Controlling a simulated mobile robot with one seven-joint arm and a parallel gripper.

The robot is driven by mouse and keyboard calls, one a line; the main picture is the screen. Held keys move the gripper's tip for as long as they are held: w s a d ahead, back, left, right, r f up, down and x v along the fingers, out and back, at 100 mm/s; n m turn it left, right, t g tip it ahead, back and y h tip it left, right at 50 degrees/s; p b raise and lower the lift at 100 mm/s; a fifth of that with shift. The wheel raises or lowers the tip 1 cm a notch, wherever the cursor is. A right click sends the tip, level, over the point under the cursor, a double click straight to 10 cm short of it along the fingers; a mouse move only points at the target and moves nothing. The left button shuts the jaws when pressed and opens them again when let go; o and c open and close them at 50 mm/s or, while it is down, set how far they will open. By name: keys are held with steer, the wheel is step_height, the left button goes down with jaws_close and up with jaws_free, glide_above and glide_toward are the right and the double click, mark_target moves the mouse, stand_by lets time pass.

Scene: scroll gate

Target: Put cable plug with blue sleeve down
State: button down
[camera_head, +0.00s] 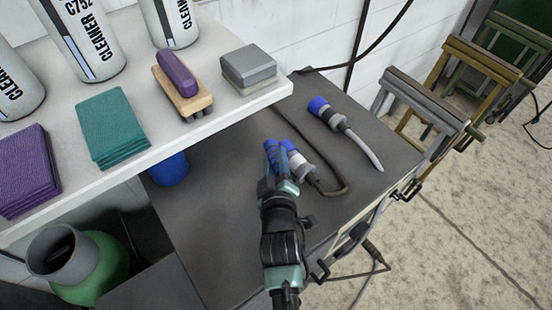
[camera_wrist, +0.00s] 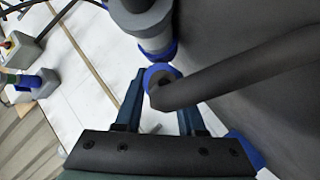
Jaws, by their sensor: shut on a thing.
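My gripper (camera_head: 277,168) is shut on a cable plug with blue sleeve (camera_head: 299,165), over the dark tabletop (camera_head: 230,215). Its dark cable curves off to the right and back. In the wrist view my gripper (camera_wrist: 160,112) has its two fingers either side of the blue sleeve (camera_wrist: 155,74), and a thick dark cable runs off to the upper right. The fingers partly hide the plug, and I cannot tell whether it touches the tabletop.
Metal trestles (camera_head: 425,95) stand right. The tabletop's near left is clear.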

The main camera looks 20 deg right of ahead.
steer(key=c, duration=0.5)
jaws_free()
steer(key=shift+r+p, duration=0.35)
steer(key=v, duration=1.2)
steer(key=shift+r, duration=0.1)
